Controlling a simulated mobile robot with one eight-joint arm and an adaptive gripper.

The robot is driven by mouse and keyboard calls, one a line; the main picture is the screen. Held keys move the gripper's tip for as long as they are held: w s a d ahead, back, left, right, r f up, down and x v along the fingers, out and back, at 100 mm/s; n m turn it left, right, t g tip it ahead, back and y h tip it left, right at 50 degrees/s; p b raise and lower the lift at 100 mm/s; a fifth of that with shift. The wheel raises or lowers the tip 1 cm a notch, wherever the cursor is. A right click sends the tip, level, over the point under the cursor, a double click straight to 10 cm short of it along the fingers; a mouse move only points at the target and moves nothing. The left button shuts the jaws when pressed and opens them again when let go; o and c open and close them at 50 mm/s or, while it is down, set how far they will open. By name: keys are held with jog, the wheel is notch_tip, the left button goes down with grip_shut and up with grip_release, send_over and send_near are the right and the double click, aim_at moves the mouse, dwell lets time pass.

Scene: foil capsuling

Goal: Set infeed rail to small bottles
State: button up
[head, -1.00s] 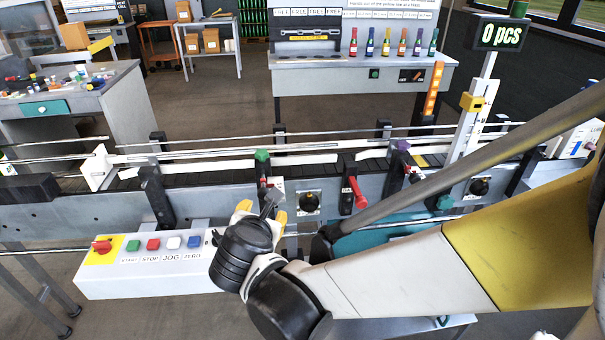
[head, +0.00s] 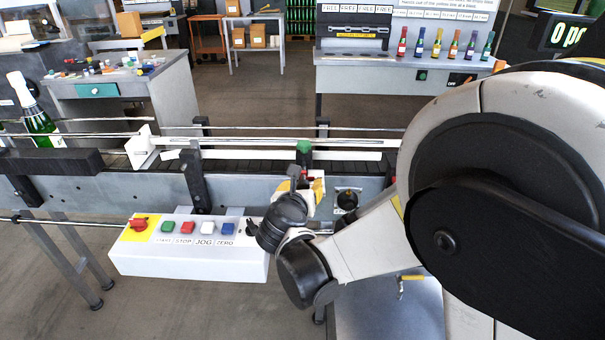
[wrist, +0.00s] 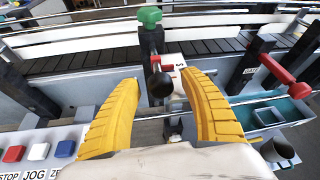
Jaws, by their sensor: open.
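The infeed rail (head: 345,143) is a white guide rail running along the conveyor. In the wrist view a black post (wrist: 151,42) with a green knob (wrist: 149,17) stands at this rail; the green knob also shows in the head view (head: 303,146). Below it are a small red lever (wrist: 163,61), a black round knob end (wrist: 160,86) and a white label with an "S" (wrist: 178,68). My gripper (wrist: 158,92) is open, its yellow fingers apart on either side of the black knob end. Whether either finger touches it I cannot tell.
A control box (head: 190,262) with coloured buttons hangs at the conveyor front, left of my gripper. A second red handle (wrist: 287,76) on a black clamp is to the right. A green bottle (head: 40,125) stands on the conveyor at far left.

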jog(key=shift+w, duration=0.15)
grip_shut()
jog(key=shift+w, duration=0.6)
grip_release()
jog(key=v, duration=1.2)
jog(key=shift+d, duration=0.1)
